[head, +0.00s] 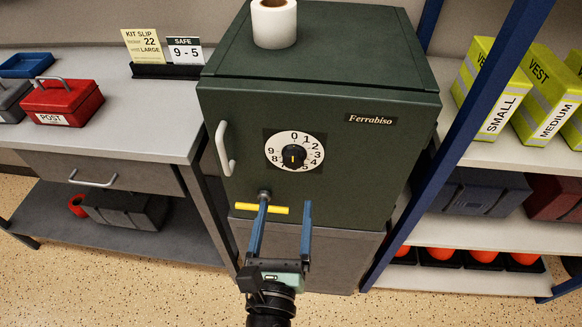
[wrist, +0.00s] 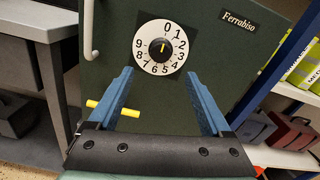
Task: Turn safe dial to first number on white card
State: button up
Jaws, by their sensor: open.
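The dark green safe (head: 225,130) has a white dial (head: 273,150) numbered 0 to 9 with a black knob (head: 293,156). In the wrist view, the knob's yellow mark (wrist: 163,46) points up, toward 0. The white card (head: 185,51), headed SAFE, reads 9 - 5 and stands on the counter left of the safe. My gripper (head: 286,203) is open and empty, below the dial and in front of the door. In the wrist view its fingers (wrist: 158,74) flank the area just under the dial.
A yellow bar handle (head: 277,209) on the door lies partly behind my left finger. A grey door handle (head: 225,148) is left of the dial. A yellow kit slip (head: 143,47) stands beside the card. A paper roll (head: 274,24) tops the safe. A blue post (head: 455,130) stands right.

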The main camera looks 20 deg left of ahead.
aim_at(293, 163)
jog(key=p+x, duration=0.2)
jog(key=x, duration=0.7)
jog(key=shift+w, duration=0.35)
grip_shut()
